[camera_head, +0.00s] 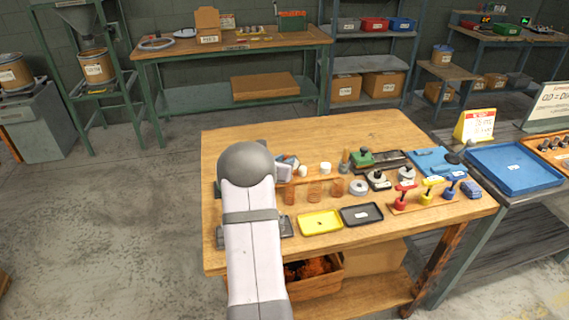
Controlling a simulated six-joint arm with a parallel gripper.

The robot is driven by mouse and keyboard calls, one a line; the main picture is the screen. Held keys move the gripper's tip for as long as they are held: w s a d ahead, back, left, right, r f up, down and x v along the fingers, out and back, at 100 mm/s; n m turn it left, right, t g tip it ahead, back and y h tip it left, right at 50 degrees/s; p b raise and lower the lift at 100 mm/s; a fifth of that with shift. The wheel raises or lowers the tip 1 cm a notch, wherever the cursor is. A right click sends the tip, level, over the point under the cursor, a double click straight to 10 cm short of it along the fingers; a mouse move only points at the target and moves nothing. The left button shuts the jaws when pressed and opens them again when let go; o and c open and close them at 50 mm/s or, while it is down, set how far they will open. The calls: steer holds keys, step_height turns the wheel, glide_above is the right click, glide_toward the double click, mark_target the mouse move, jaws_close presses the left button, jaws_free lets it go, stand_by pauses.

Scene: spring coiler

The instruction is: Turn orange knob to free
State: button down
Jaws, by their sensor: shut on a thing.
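My arm (253,235) reaches up over the left part of the wooden workbench (370,130) and covers much of what stands there. My gripper is hidden behind the arm's rounded grey joint. A small pale grey and bluish shape (286,168) shows just right of that joint; I cannot tell whether it is part of my wrist. Dark grey parts, perhaps of the coiler, show beside the arm at its left (219,238) and right (287,227). I see no orange knob; the area behind my arm is hidden.
A yellow tray (320,222) and a black tray (362,215) lie at the bench front. A blue tray (513,167) sits on the side table. The bench's back is clear.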

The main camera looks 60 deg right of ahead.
steer(key=shift+d+n+t+y+b, duration=0.2)
steer(key=shift+n+t+b, duration=0.9)
steer(key=shift+b, duration=3.55)
steer(key=shift+s+a+r+n+t+b, duration=0.15)
steer(key=shift+r+n+t+b, duration=0.25)
steer(key=shift+b, duration=0.85)
steer(key=shift+f, duration=0.15)
steer(key=c, duration=1.8)
jaws_free()
steer(key=shift+f, duration=0.1)
steer(key=shift+a, duration=0.1)
steer(key=shift+b+v, duration=0.4)
steer(key=shift+v, duration=3.2)
